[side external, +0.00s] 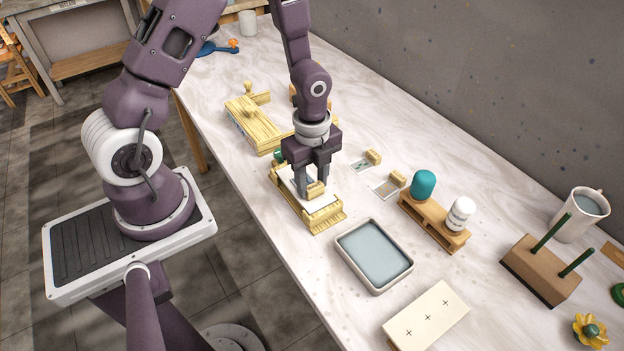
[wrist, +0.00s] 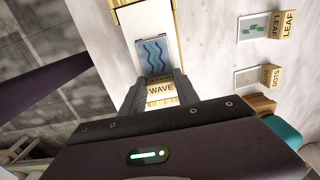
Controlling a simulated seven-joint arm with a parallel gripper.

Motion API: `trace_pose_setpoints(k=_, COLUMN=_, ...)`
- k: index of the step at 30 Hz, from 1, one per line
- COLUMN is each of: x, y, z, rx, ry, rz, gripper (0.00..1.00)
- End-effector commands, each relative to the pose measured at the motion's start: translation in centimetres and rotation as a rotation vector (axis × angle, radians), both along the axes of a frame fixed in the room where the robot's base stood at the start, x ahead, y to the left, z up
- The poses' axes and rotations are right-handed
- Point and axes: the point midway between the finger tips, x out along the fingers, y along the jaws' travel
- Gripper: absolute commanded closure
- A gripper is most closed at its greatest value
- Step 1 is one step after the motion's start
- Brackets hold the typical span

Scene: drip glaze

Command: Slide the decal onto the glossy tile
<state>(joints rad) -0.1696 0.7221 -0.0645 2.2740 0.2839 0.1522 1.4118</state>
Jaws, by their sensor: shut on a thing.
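My gripper (side external: 313,191) is shut on a small wooden block marked WAVE (wrist: 162,90). A decal sheet with blue wavy lines (wrist: 154,55) extends from the block's far side. In the wrist view the sheet overlaps the white tile (wrist: 146,24). The tile sits in a pale wooden holder (side external: 323,217), which also shows in the side view, under my gripper. My fingers hide much of the tile and decal there. I cannot tell whether the sheet touches the tile or hovers just above it.
The LEAF decal block (wrist: 287,24) and DOTS decal block (wrist: 271,76) lie to the right. A water tray (side external: 373,255), a bottle rack (side external: 433,222), a cross-marked board (side external: 427,316) and a peg stand (side external: 540,270) stand further right. A yellow wooden piece (side external: 253,124) lies behind.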

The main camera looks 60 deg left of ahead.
Motion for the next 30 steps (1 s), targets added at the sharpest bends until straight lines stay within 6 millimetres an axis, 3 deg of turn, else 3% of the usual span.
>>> trace_pose_setpoints(k=30, x=0.0, y=-3.4, z=0.0, rx=0.0, ry=0.0, rz=-0.001, gripper=1.0)
